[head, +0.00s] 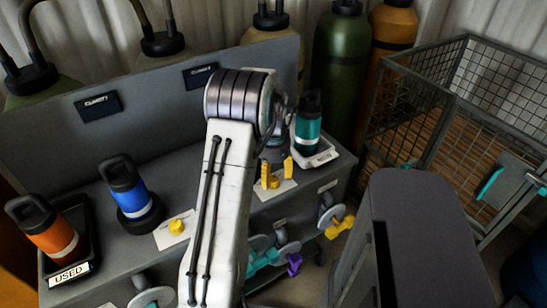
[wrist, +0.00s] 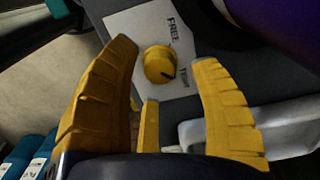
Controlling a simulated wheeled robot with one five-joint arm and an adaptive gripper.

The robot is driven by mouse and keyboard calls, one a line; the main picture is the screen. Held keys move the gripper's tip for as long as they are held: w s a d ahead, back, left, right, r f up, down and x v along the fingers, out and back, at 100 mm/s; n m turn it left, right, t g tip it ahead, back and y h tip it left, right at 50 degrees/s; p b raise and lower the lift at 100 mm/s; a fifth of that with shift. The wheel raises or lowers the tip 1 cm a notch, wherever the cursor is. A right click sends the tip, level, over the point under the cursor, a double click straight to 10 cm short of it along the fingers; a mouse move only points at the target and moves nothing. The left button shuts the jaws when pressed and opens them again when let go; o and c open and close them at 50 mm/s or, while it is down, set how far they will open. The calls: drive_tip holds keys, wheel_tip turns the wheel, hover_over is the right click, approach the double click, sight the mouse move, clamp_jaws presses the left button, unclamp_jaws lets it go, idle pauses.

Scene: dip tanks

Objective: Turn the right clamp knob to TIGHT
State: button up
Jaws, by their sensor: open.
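The right clamp knob (wrist: 159,64) is round and yellow, on a white plate (wrist: 142,22) marked FREE and TIGHT. Its dark pointer line slants to the lower right in the wrist view, toward the TIGHT word. My gripper (wrist: 166,52) is open, its yellow fingers on either side of the knob in this view, with gaps; I cannot tell how far above it they are. In the head view my gripper (head: 275,168) is over the right plate (head: 284,187). A purple object (wrist: 285,22) fills the wrist view's upper right corner.
A blue bottle (head: 128,188) stands by the left yellow knob (head: 176,227). An orange bottle (head: 46,232) stands in the USED tray (head: 70,274); a teal bottle (head: 308,125) is in a white tray (head: 322,156). Coloured valve handles (head: 340,224) stick out below the bench front.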

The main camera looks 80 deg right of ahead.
sight(274, 177)
wheel_tip(274, 177, up, 10)
idle(0.5)
drive_tip(key=shift+f, duration=0.1)
idle(0.6)
drive_tip(key=a+f+n, duration=0.2)
drive_tip(key=n, duration=0.1)
drive_tip(key=a+f+n+y, duration=0.1)
drive_tip(key=a+f+n, duration=0.1)
drive_tip(key=f+n, duration=0.1)
drive_tip(key=shift+w+a+n, duration=0.15)
drive_tip(key=shift+a+n, duration=0.25)
drive_tip(key=shift+n, duration=0.1)
drive_tip(key=w+a+r+n+t+p, duration=0.1)
drive_tip(key=w+a+r+n, duration=0.4)
drive_tip(key=a, duration=0.8)
drive_tip(key=w+a+r+n+t+p, duration=0.1)
drive_tip(key=w+a+r+n, duration=0.4)
drive_tip(key=a, duration=0.9)
drive_tip(key=w+a+r+n+t+h+p, duration=0.1)
drive_tip(key=w+a+r+n, duration=0.4)
drive_tip(key=w+a+n, duration=0.5)
drive_tip(key=shift+a+n+p, duration=0.6)
drive_tip(key=shift+a+p, duration=0.15)
drive_tip(key=shift+a, duration=1.05)
